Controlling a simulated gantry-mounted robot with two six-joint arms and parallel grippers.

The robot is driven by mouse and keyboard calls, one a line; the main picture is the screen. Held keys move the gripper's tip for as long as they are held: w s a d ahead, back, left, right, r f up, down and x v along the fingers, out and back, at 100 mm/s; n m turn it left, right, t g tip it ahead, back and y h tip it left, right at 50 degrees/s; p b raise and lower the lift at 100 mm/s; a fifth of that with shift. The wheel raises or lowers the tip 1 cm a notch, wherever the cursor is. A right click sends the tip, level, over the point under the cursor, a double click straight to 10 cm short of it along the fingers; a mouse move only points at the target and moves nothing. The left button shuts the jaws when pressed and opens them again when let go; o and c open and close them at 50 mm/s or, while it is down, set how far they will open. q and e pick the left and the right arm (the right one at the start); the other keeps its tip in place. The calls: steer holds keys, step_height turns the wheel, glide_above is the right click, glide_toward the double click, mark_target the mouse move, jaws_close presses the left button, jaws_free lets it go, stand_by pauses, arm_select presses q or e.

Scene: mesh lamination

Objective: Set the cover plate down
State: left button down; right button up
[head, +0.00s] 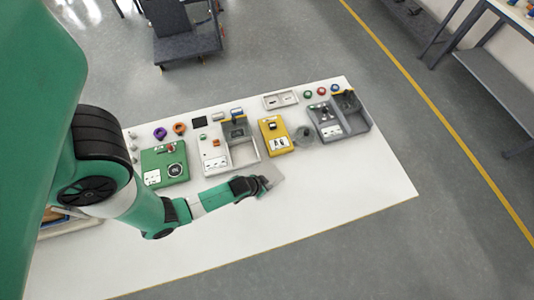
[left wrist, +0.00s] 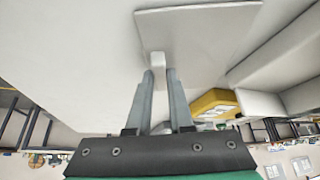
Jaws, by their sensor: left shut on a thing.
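The cover plate (left wrist: 205,32) is a flat, light grey sheet with a small pale block (left wrist: 155,59) on its near edge. In the left wrist view my left gripper (left wrist: 160,75) has its two fingers closed on that block, with the plate reaching beyond the fingertips. In the head view the plate (head: 272,176) shows as a small pale patch at the tip of my left gripper (head: 260,184), over the white table (head: 340,190). I cannot tell whether the plate touches the table. My right gripper is not in view.
A yellow box (head: 273,137), a grey and white open tray unit (head: 240,147), a green box (head: 165,163) and a dark grey bin (head: 345,114) line the table's back half. The table's front right is bare.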

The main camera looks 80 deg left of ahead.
arm_select(q)
steer(key=c, duration=0.8)
jaws_free()
steer(key=shift+r, duration=0.25)
steer(key=p+v, duration=0.4)
steer(key=v, duration=0.7)
steer(key=shift+s+d+r, duration=0.1)
steer(key=shift+s+r, duration=0.1)
steer(key=shift+s, duration=0.05)
